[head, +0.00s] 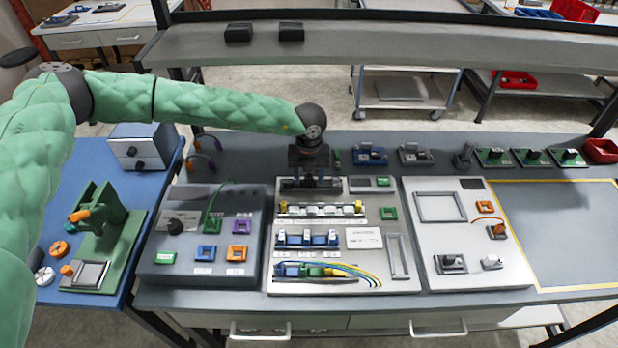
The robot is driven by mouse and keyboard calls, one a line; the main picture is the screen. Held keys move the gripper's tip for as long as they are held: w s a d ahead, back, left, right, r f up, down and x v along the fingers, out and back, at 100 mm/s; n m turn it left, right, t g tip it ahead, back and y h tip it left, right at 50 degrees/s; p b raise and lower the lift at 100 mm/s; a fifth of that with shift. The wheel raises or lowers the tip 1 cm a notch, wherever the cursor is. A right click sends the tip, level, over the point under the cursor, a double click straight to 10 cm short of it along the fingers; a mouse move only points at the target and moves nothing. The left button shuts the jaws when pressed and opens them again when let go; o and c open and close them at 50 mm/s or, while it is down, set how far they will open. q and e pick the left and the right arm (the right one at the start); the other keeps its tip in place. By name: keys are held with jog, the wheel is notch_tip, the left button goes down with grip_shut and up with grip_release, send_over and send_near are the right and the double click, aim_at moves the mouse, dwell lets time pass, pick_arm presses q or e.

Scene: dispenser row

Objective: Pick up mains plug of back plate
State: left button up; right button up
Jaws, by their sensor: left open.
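My left gripper (311,178) points down over the top edge of the grey middle panel (350,280). Its dark fingers are apart, and I see nothing clearly held between them. Dark parts on the panel lie right below and behind the fingers, and I cannot tell whether they touch. I cannot single out the mains plug for sure; it may be hidden at the fingers. A small dark upright part (463,156) stands at the back of the bench, right of the gripper. My right gripper is not in view.
Left of the gripper is a grey control box (180,255) with coloured sockets. Right is a light panel (450,240) with a frame and connectors. Blue, grey and green-based modules (370,155) line the back. A shelf (380,45) spans behind. A yellow-outlined mat (560,235) is clear.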

aim_at(309, 176)
pick_arm(q)
jog(key=shift+a+f, duration=0.1)
jog(key=shift+f, duration=0.2)
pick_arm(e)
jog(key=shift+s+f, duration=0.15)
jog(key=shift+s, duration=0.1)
pick_arm(q)
grip_shut()
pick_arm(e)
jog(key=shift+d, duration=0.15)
pick_arm(q)
jog(key=shift+r, duration=0.1)
